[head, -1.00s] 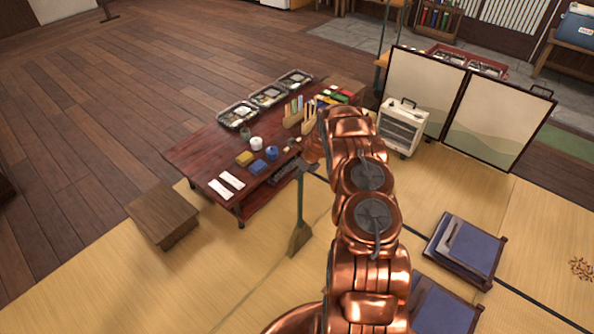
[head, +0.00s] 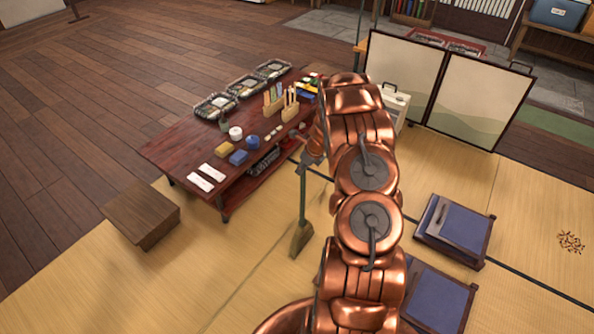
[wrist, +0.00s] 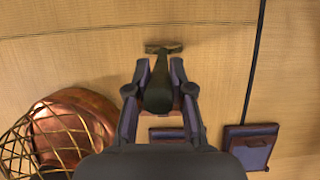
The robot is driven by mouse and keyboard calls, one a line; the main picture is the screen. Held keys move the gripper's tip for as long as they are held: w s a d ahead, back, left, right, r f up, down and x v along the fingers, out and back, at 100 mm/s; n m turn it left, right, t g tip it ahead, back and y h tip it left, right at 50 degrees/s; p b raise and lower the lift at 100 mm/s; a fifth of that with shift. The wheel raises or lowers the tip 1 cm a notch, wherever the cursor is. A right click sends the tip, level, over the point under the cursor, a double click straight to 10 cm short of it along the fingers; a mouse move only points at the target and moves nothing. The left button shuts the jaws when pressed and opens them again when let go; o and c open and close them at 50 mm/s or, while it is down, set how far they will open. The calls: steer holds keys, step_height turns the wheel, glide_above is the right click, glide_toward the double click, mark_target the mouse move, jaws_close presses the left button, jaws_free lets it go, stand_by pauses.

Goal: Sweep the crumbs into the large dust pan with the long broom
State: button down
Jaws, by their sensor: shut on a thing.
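The long broom (head: 302,205) has a green handle and a broad straw-coloured head. It hangs roughly upright in my gripper (head: 308,162), head down close to the tatami, beside the low table. In the wrist view my gripper (wrist: 160,88) is closed around the dark round handle (wrist: 158,98), and the broom head (wrist: 164,47) shows beyond it. A cluster of brown crumbs (head: 571,242) lies on the tatami at the far right, well away from the broom. I cannot make out the large dust pan in these frames.
The low red-brown table (head: 185,150) with lunch trays stands left of the broom, with a wooden stool (head: 140,212) before it. Blue cushions on dark bases (head: 455,228) lie between my arm and the crumbs. A folding screen (head: 485,100) stands behind. Tatami around the crumbs is clear.

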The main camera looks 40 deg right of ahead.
steer(key=shift+s+d+b, duration=1.4)
steer(key=shift+s+b, duration=0.4)
steer(key=shift+s, duration=3)
steer(key=shift+s+d+b, duration=1.35)
steer(key=shift+s+b, duration=0.45)
steer(key=shift+s, duration=2.95)
step_height(320, 180, up, 7)
steer(key=w+p, duration=0.3)
steer(key=p, duration=0.4)
steer(key=shift+a+p, duration=0.35)
steer(key=shift+a, duration=0.05)
